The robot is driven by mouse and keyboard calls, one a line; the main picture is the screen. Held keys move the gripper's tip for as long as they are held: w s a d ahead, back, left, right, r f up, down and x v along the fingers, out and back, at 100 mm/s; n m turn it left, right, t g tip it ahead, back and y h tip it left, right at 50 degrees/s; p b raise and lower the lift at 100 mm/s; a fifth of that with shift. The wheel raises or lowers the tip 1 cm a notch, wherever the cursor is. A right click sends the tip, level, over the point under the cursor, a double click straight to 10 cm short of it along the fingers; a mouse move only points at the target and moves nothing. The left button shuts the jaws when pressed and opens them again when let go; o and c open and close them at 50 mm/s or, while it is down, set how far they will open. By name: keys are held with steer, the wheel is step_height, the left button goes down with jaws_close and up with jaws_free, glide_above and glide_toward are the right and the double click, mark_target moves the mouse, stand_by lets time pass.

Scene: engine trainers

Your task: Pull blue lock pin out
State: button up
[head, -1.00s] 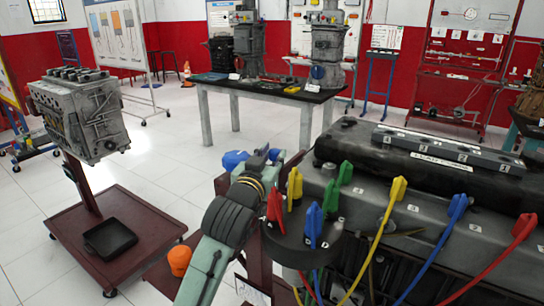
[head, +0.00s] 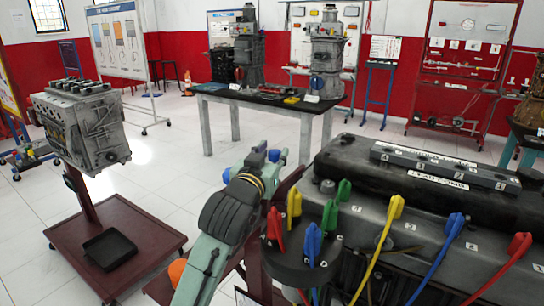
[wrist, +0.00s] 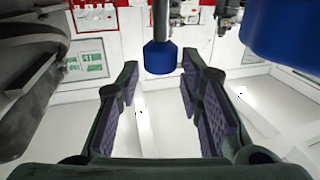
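In the wrist view a dark blue knob (wrist: 160,58) hangs at the end of a grey shaft; it looks like the blue lock pin. My gripper (wrist: 160,72) is open, with its dark ribbed fingers apart on the left and right of the knob. Nothing is clamped between the fingers. The knob appears at or just beyond the fingertips; its exact depth I cannot tell. A larger blue rounded part (wrist: 285,32) fills the upper right, very near the camera.
A dark engine (head: 420,215) with coloured plug leads stands close on the right of my arm. A grey engine block (head: 80,130) on a red wheeled stand (head: 120,230) is at left. A table (head: 220,95) with machines is behind. White floor lies open between them.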

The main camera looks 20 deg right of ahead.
steer(key=v, duration=0.7)
steer(key=shift+s+a, duration=0.15)
steer(key=shift+a, duration=0.05)
